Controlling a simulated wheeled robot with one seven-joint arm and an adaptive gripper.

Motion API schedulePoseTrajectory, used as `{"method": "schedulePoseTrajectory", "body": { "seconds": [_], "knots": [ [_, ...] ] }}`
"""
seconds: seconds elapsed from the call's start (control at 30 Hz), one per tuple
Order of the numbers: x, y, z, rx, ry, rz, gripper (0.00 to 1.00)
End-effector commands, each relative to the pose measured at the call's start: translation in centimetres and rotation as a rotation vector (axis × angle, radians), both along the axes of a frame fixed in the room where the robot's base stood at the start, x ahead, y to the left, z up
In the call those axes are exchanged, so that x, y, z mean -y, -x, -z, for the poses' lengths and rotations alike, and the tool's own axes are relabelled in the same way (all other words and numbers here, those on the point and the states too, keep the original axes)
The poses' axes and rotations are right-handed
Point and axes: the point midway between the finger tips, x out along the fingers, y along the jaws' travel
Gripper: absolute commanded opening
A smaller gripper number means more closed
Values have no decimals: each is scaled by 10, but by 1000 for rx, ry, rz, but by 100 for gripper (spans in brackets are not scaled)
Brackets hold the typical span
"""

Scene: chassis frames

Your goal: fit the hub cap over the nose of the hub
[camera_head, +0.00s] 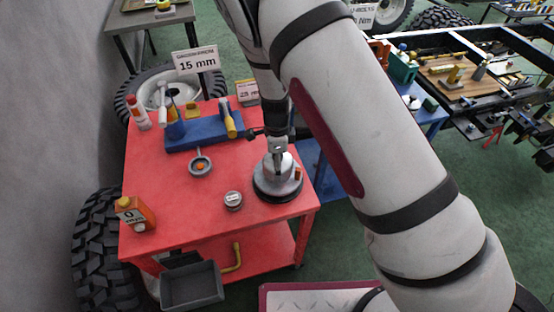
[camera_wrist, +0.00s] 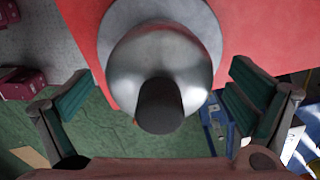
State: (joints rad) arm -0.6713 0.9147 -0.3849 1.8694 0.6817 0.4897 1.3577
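The hub (camera_head: 277,188) stands near the right edge of the red cart top, a grey round body on a wide dark base. In the wrist view its broad grey disc (camera_wrist: 112,30) shows behind a shiny silver dome with a dark round knob (camera_wrist: 160,105), which looks like the hub cap (camera_wrist: 150,60). I cannot tell whether the cap is seated on the nose, which is hidden. My gripper (camera_head: 278,147) is right above the hub, pointing down. In the wrist view its two fingers (camera_wrist: 160,100) are wide apart, one each side of the knob, with visible gaps.
On the red cart (camera_head: 160,190) are a small round tin (camera_head: 233,200), a ring-shaped part (camera_head: 200,164), an orange box (camera_head: 134,214) and a blue tool holder (camera_head: 200,132). A grey bin (camera_head: 192,285) hangs at the front. The front middle of the cart top is mostly clear.

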Motion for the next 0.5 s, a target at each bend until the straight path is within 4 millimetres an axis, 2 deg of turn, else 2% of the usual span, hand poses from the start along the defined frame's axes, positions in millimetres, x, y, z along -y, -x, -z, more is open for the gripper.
{"method": "schedulePoseTrajectory", "body": {
  "seconds": [0.27,0.37,0.5],
  "knots": [
    [0,0,-5,2,0,0,100],
    [0,-1,-18,3,-1,-2,100],
    [-1,-1,-45,5,-2,-2,100]
  ]
}}
